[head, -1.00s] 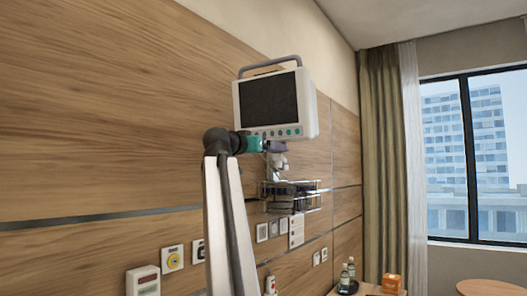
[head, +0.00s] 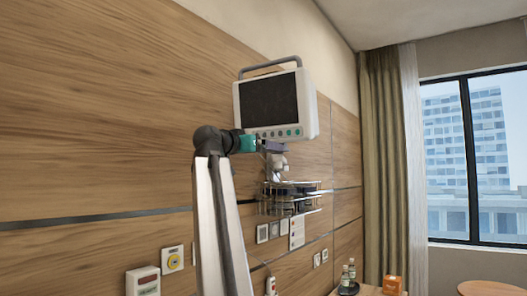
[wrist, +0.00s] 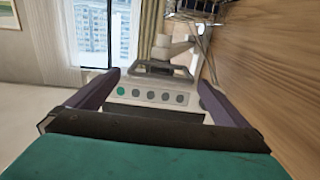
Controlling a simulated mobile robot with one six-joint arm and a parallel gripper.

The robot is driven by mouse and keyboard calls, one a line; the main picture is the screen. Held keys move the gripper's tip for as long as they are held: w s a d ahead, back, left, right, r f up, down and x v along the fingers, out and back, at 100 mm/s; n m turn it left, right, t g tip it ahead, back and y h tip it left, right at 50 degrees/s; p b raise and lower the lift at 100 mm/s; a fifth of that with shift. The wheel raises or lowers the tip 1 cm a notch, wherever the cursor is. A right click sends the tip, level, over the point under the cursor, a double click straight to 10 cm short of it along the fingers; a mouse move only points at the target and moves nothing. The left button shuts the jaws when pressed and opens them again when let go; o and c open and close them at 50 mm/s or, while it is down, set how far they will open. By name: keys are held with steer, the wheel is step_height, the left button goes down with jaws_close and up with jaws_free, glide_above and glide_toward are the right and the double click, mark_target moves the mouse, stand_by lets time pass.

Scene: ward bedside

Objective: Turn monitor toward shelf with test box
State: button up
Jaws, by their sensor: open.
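The monitor (head: 272,101) is a white box with a dark screen, a grey top handle and a row of buttons, mounted on a white bracket (head: 278,161) at the wall. Its screen faces the front left in the head view. My gripper (head: 273,146) is at the monitor's lower edge. In the wrist view my open gripper (wrist: 150,77) has one finger on each side of the monitor's button panel (wrist: 150,94). Contact cannot be told. A small orange box (head: 391,284), perhaps the test box, stands on a wooden surface (head: 369,290) at the lower right.
A wire basket (head: 291,197) hangs below the monitor, close to my gripper. Bottles (head: 349,277) stand beside the orange box. The wood-panelled wall (head: 120,120) with sockets is close behind my arm. A curtain (head: 380,160) and window (head: 472,150) are at the right.

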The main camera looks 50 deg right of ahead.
steer(key=s+a+p, duration=0.2)
steer(key=a+p, duration=0.3)
steer(key=a, duration=0.4)
steer(key=shift+a+p, duration=0.35)
steer(key=shift+a, duration=0.05)
stand_by(0.6)
